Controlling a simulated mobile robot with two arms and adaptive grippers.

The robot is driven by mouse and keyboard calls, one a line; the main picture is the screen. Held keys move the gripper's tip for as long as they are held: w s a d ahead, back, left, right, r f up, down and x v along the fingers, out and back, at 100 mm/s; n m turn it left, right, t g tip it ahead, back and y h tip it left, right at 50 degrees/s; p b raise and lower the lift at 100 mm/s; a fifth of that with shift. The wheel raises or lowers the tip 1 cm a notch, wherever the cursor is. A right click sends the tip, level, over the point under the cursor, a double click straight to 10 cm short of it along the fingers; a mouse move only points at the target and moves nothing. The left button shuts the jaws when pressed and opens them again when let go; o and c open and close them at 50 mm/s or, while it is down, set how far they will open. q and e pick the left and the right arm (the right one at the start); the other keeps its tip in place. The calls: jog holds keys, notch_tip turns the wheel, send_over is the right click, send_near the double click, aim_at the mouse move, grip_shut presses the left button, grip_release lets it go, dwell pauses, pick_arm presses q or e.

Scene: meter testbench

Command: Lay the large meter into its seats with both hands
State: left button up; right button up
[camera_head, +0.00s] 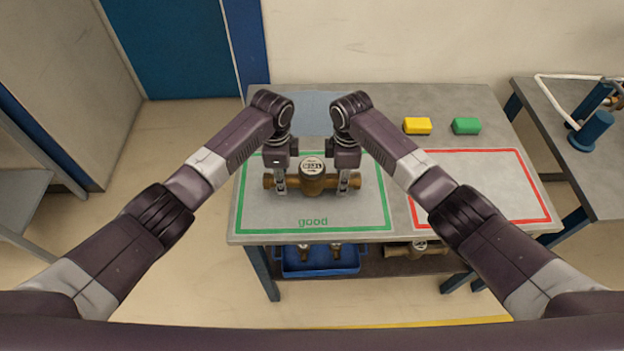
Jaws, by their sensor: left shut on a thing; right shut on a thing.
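The large meter (313,178) is a brass body with a round white dial on top. It lies level across the green-outlined area marked "good" on the grey table (465,98). My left gripper (281,189) points down and is shut on the meter's left pipe end. My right gripper (344,189) points down and is shut on its right pipe end. Whether the meter touches the table top is hard to tell. A bench at the right edge carries a blue stand (592,131) with a brass part; whether it is the seats I cannot tell.
A yellow block (417,126) and a green block (466,126) lie at the back right. The red-outlined area (480,185) is empty. A blue tray (320,262) with small meters and another brass meter (405,250) are on the lower shelf. A gap separates the table from the right bench.

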pick_arm(q)
grip_shut()
pick_arm(e)
grip_shut()
